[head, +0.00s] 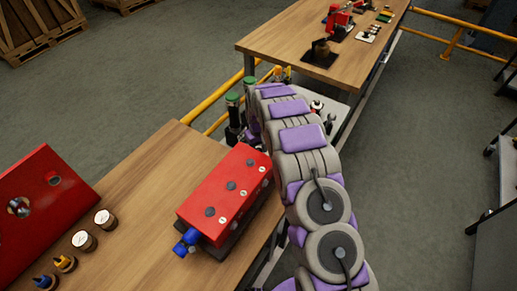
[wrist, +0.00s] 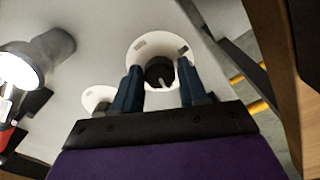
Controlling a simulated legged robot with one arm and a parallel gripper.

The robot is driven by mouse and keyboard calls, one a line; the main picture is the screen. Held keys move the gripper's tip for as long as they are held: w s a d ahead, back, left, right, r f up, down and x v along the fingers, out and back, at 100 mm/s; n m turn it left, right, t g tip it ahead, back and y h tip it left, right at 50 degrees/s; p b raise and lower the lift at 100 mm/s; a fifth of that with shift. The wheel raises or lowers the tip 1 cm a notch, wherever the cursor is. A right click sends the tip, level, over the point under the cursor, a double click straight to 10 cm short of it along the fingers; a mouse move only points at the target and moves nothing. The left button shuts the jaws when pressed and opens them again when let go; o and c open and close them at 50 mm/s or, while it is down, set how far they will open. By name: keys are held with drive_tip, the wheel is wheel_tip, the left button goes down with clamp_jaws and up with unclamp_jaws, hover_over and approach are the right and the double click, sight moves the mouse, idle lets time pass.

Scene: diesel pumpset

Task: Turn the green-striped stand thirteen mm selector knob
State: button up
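In the wrist view a dark round knob (wrist: 159,73) with a pale pointer line sits on a white round dial plate (wrist: 149,48). My gripper (wrist: 158,68) has its two blue fingers apart, one on each side of the knob in the picture. Narrow gaps show between the fingers and the knob, so it is open and holds nothing. How deep the fingertips reach around the knob I cannot tell. No green stripe shows in the wrist view. In the head view my arm hides the gripper and the knob.
A second white disc (wrist: 97,98) and a bright metal cylinder (wrist: 20,65) lie left of the fingers. In the head view, green-topped posts (head: 232,98) stand left of my arm, by a yellow rail (head: 205,101). A red block (head: 226,193) sits on the near table (head: 140,190).

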drive_tip(key=c, duration=0.7)
